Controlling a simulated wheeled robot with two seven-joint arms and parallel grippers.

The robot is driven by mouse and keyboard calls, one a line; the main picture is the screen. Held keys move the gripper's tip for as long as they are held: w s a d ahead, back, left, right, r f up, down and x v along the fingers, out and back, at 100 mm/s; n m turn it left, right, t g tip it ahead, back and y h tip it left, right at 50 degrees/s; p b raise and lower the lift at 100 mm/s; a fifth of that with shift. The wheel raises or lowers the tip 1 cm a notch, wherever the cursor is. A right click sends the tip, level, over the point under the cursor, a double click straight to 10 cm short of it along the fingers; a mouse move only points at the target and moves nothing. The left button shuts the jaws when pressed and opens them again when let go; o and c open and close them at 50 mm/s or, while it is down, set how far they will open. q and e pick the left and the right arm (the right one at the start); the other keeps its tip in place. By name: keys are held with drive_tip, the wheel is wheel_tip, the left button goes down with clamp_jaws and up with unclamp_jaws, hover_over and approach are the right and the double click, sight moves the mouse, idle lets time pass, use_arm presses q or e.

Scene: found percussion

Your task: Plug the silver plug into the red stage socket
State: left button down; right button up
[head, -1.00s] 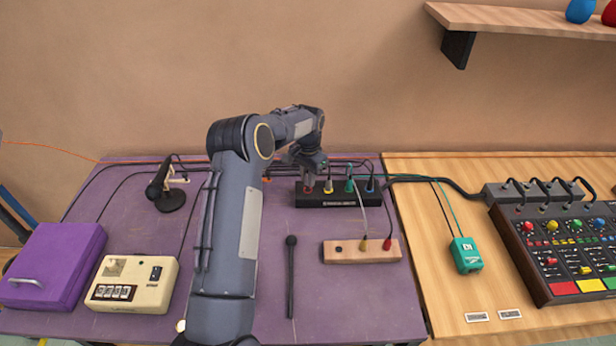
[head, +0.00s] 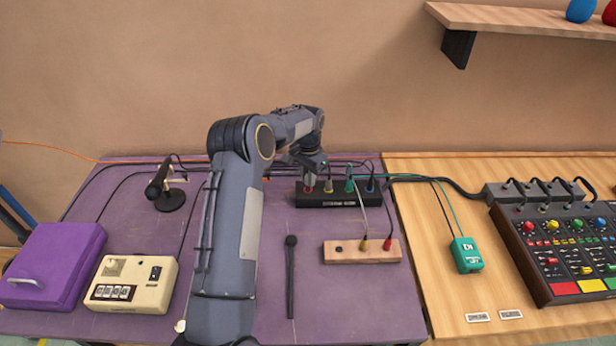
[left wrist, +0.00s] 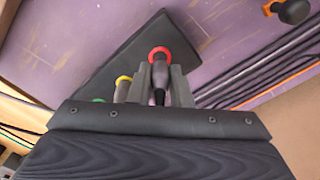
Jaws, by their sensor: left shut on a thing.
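The black stage box (head: 340,203) lies at the back of the purple table, with a row of colour-ringed sockets. My left gripper (head: 309,181) is over its left end, at the red socket (head: 308,191). In the left wrist view the fingers (left wrist: 160,80) are shut on the dark and silvery plug (left wrist: 159,73). The plug's far end meets the red ring of the socket (left wrist: 161,51). How deep it sits is hidden. The yellow socket beside it holds another plug (left wrist: 123,90). My right gripper is not in view.
Plugs with cables stand in the neighbouring sockets, close to my left gripper. A wooden block (head: 350,252) with two plugs and a microphone (head: 291,270) lie in front. A desk microphone (head: 165,190) stands left. Cables run along the wall.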

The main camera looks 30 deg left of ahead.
use_arm(q)
drive_tip(key=shift+f+b, duration=0.9)
drive_tip(key=shift+f, duration=0.55)
drive_tip(key=c, duration=1.3)
unclamp_jaws()
drive_tip(key=shift+o, duration=0.2)
drive_tip(key=shift+r, duration=0.1)
wheel_tip(320, 180, up, 7)
drive_tip(key=p, duration=0.4)
drive_tip(key=shift+r+p, duration=0.35)
drive_tip(key=shift+p, duration=0.05)
